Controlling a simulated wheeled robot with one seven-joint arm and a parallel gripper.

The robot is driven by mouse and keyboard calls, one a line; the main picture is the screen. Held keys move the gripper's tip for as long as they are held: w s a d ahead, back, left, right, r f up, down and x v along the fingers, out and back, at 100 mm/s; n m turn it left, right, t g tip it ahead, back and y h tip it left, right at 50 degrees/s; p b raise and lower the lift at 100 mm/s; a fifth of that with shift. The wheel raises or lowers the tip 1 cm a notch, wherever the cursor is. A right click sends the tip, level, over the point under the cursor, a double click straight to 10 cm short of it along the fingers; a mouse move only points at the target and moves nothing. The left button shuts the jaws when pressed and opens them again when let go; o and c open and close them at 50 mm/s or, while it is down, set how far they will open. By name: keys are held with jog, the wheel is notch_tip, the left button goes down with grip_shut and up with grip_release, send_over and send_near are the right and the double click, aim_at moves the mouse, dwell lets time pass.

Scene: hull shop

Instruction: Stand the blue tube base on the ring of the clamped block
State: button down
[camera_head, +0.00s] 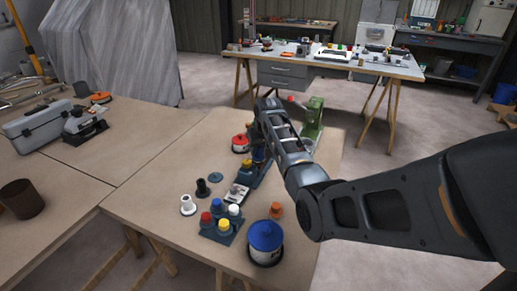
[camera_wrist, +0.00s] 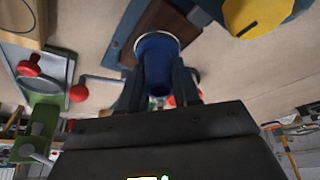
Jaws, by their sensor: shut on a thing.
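In the wrist view the blue tube base (camera_wrist: 156,56) is between the two dark fingers of my gripper (camera_wrist: 157,88), which is shut on it. Its wide pale-rimmed end faces the camera's far side. Beyond it lies a blue-grey vise-like body (camera_wrist: 126,38) with a brown block (camera_wrist: 165,17) at the picture's top, partly cut off. I cannot make out a ring on the block; the tube and fingers may cover it.
A green press (camera_head: 313,118) stands just behind the arm, with a red-lidded tin (camera_head: 240,143) to the left. In front are a tray of coloured caps (camera_head: 213,232), a blue-lidded tub (camera_head: 266,238), an orange cone (camera_head: 276,210) and a white spool (camera_head: 188,206). The left tabletop is clearer.

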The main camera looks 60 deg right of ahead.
jog(key=shift+f, duration=0.2)
jog(key=c, duration=1.1)
grip_release()
jog(key=p+v, duration=0.3)
jog(key=v, duration=0.8)
